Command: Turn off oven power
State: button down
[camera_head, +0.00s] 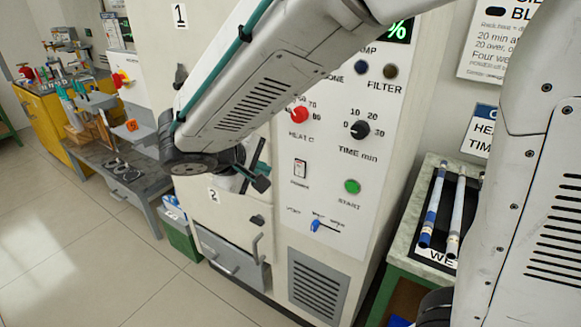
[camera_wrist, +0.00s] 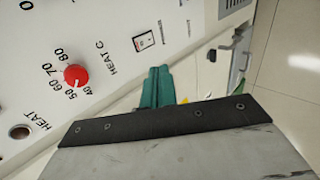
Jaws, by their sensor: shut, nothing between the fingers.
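The oven (camera_head: 340,75) is a tall white cabinet with its control panel facing me. Its power switch (camera_head: 300,169), a small framed rocker labelled POWER, sits below the red heat knob (camera_head: 299,114). The switch also shows in the wrist view (camera_wrist: 145,40), pale with a small red mark; I cannot tell its position. My gripper (camera_head: 262,181) is in front of the oven, left of and slightly below the switch in the head view. Its teal fingers (camera_wrist: 157,85) are shut and empty, apart from the switch in the wrist view. My arm hides part of the oven's upper left.
The panel also carries a black time knob (camera_head: 358,129), a green start button (camera_head: 352,186) and a blue vent slider (camera_head: 315,226). A rack with rods (camera_head: 443,210) stands right.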

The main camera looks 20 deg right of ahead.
jog(key=shift+d, duration=0.1)
send_near(298, 170)
jog(key=x, duration=0.5)
jog(key=shift+w+d+f, duration=0.15)
jog(key=shift+d, duration=0.05)
dwell(0.5)
